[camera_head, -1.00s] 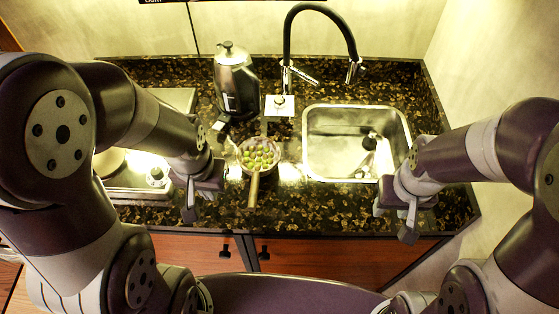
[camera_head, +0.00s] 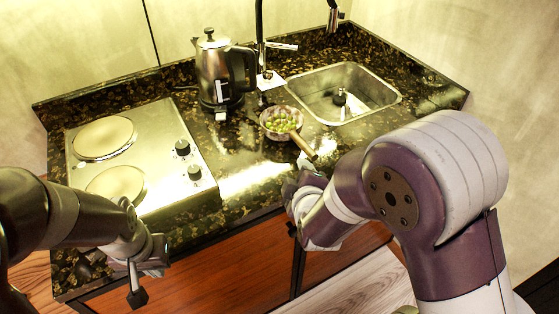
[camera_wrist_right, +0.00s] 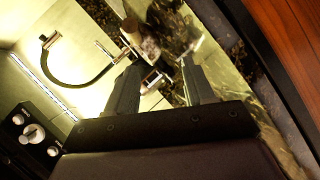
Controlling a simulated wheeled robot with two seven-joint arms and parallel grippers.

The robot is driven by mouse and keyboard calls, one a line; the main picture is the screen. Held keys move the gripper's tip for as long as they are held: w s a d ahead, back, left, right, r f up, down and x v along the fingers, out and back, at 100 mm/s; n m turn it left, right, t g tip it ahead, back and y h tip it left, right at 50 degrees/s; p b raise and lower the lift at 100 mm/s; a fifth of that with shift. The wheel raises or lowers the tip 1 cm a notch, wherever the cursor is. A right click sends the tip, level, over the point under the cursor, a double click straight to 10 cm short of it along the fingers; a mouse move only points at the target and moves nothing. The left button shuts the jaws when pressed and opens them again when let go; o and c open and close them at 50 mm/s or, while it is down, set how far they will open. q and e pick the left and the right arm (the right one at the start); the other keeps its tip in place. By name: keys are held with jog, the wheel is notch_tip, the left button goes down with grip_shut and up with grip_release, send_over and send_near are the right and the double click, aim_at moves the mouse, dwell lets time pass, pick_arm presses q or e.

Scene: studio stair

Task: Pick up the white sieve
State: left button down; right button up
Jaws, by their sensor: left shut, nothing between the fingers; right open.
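The white sieve (camera_head: 267,130) stands on the dark speckled counter, between the kettle and the sink. My left gripper (camera_head: 138,282) is shut and empty in front of the counter, below the hob.
A steel kettle (camera_head: 222,72) stands behind the sieve. The sink (camera_head: 372,84) is to its right, with the black tap (camera_head: 261,35) behind. A hob (camera_head: 158,135) with two plates and knobs is at left. Bare counter (camera_head: 240,165) lies in front of the sieve.

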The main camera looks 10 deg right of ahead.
aim_at(305, 147)
jog(key=w+d+n+t+h+b, duration=0.1)
jog(key=w+n, duration=0.1)
jog(key=w+d+f+n+t+h+b, duration=0.1)
jog(key=w+t, duration=0.1)
jog(key=w+d+f+n+t+b, duration=0.1)
jog(key=w+n+t+b, duration=0.1)
jog(key=shift+w+d+f+n+h, duration=0.1)
jog(key=shift+d+f+n+h, duration=0.1)
jog(key=shift+f+n+h, duration=0.15)
jog(key=w, duration=0.4)
jog(key=w+d, duration=0.1)
jog(key=shift+w+f, duration=0.1)
jog(key=shift+w, duration=0.3)
pick_arm(q)
notch_tip(305, 147, down, 8)
jog(key=shift+d, duration=0.4)
pick_arm(e)
jog(key=shift+s, duration=0.1)
jog(key=shift+a, duration=0.1)
jog(key=c, duration=0.4)
grip_shut()
